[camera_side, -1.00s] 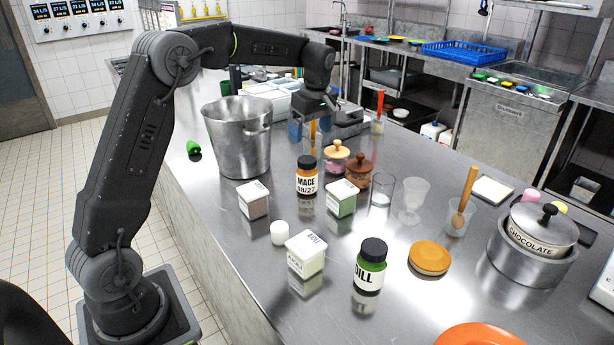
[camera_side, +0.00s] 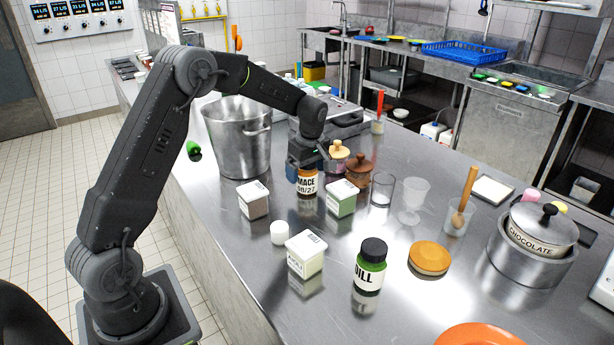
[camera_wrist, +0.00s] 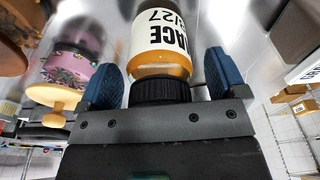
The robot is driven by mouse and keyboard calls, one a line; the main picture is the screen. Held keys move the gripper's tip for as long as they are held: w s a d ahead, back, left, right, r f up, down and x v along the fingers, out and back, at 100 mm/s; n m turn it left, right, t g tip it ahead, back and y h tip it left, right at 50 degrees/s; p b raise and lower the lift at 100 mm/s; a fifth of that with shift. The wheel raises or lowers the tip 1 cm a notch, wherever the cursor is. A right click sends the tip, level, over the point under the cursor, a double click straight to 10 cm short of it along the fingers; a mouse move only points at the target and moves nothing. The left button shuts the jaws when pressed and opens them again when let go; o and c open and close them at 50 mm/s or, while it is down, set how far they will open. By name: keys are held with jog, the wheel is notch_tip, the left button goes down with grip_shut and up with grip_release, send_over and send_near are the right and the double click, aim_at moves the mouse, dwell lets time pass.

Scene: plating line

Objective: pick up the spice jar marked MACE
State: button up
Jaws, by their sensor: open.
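The spice jar marked MACE (camera_side: 307,184) stands upright on the steel counter, with an orange body and a white label. Its black cap is hidden behind my gripper in the side view. In the wrist view the jar (camera_wrist: 162,40) appears with its label and black cap, between the two blue fingers of my gripper (camera_wrist: 160,80). The fingers are open, one on each side of the jar, with a visible gap at least on the right. In the side view my gripper (camera_side: 308,172) is at the top of the jar.
A pink jar with a yellow lid (camera_side: 338,150) and a brown-lidded jar (camera_side: 357,172) stand close to the right. A steel pot (camera_side: 238,140) is behind left. A DILL jar (camera_side: 370,268) stands further forward.

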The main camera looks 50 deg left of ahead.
jog(key=c, duration=1.2)
